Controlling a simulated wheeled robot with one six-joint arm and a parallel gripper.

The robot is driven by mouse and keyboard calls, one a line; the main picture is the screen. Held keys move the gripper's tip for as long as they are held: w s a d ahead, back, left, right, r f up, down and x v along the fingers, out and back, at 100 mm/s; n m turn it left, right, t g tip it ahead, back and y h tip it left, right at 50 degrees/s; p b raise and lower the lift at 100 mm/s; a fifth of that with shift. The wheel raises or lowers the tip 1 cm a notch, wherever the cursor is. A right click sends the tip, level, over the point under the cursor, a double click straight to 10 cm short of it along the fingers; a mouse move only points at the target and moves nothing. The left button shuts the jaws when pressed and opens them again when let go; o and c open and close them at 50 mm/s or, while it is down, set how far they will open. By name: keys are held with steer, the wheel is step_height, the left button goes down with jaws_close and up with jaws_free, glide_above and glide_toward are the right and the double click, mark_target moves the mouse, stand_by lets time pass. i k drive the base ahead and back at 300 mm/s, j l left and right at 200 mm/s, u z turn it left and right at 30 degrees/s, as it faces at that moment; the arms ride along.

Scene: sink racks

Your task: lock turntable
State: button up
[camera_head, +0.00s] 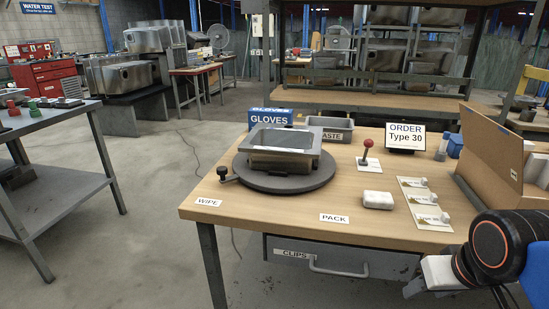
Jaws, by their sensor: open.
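The turntable (310,184) is a dark grey round disc on the left part of the wooden bench. A black knob (223,172) on a short stem sticks out at its left edge; whether it is locked is not clear. A metal sink (285,160) sits on the disc and covers most of it. My gripper (412,288) is at the lower right, low by the bench's front edge and well to the right of the turntable. It shows only in part, as dark pieces beside a white bracket, and is open, with nothing seen in it.
The bench (290,211) holds a red-knobbed lever (367,154), a white block (377,200), several cards with small white parts, a sign (404,138) and an open cardboard box (490,150). A grey bin (332,128) and blue gloves box (270,118) stand behind the turntable.

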mark_target(368, 143)
steer(key=j+z, duration=0.1)
steer(key=j, duration=0.55)
steer(key=k+j+z, duration=0.1)
steer(key=j, duration=0.5)
steer(key=k+j+z, duration=0.1)
steer(key=j, duration=0.5)
